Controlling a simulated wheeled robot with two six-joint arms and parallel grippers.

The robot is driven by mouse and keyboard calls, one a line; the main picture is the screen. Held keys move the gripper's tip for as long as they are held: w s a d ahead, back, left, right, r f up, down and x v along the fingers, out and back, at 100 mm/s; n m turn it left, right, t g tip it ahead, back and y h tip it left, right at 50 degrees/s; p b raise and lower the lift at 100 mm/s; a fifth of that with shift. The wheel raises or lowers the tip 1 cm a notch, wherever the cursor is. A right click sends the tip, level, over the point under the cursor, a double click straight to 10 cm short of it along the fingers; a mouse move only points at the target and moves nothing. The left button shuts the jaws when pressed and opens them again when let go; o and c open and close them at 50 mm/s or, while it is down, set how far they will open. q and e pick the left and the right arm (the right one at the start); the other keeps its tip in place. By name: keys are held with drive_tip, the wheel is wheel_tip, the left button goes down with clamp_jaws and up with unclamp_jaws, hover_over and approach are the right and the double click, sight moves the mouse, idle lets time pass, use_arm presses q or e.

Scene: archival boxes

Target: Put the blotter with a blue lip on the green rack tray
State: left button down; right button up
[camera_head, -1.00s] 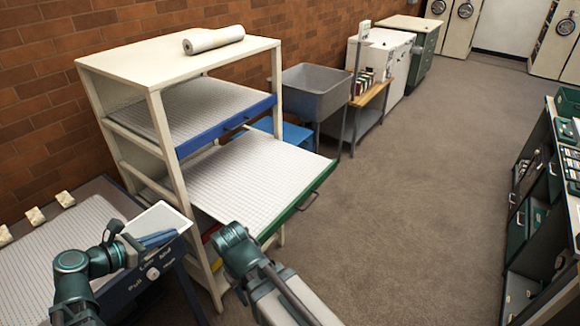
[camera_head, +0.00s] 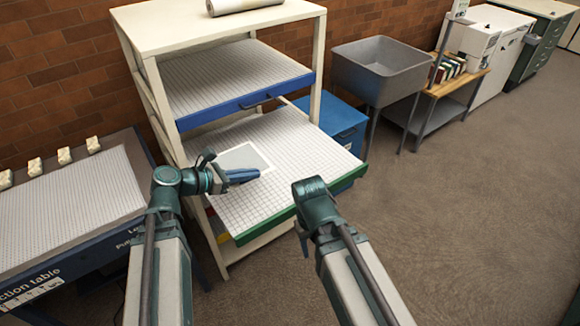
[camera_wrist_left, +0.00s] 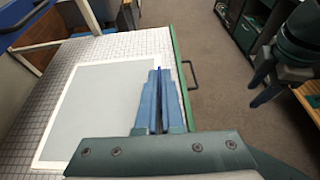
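The blotter (camera_head: 243,159), a grey sheet with a white border, lies flat or nearly flat over the left part of the pulled-out green rack tray (camera_head: 305,150). The tray has a white gridded surface and a green front edge. The blotter also shows in the left wrist view (camera_wrist_left: 90,105), beside the tray's green edge (camera_wrist_left: 178,65). My left gripper (camera_head: 250,174) is at the blotter's near edge, its blue fingers (camera_wrist_left: 160,95) close together there; they hide most of the lip. My right gripper (camera_head: 302,238) hangs in front of the tray; its opening is unclear.
A blue-fronted tray (camera_head: 250,103) sits above the green tray in the white rack (camera_head: 160,85). A table with a gridded top (camera_head: 75,200) stands at left. A grey sink (camera_head: 385,68) stands to the right. The floor (camera_head: 460,210) at right is clear.

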use_arm(q)
drive_tip(key=f+b, duration=0.6)
drive_tip(key=d+f+b, duration=0.1)
drive_tip(key=f+b, duration=0.2)
drive_tip(key=shift+w+f, duration=0.4)
drive_tip(key=shift+w+d+r, duration=0.15)
drive_tip(key=shift+w+d, duration=0.05)
drive_tip(key=shift+w, duration=0.05)
drive_tip(key=b, duration=0.2)
hover_over(292, 182)
drive_tip(key=shift+s+a+f, duration=0.25)
drive_tip(key=shift+a+f, duration=0.05)
drive_tip(key=shift+f, duration=0.35)
drive_tip(key=f+b, duration=0.3)
drive_tip(key=f, duration=0.1)
drive_tip(key=shift+w+d, duration=0.3)
drive_tip(key=shift+r, duration=0.2)
drive_tip(key=shift+f, duration=0.15)
drive_tip(key=c, duration=1.5)
unclamp_jaws()
drive_tip(key=o, duration=0.4)
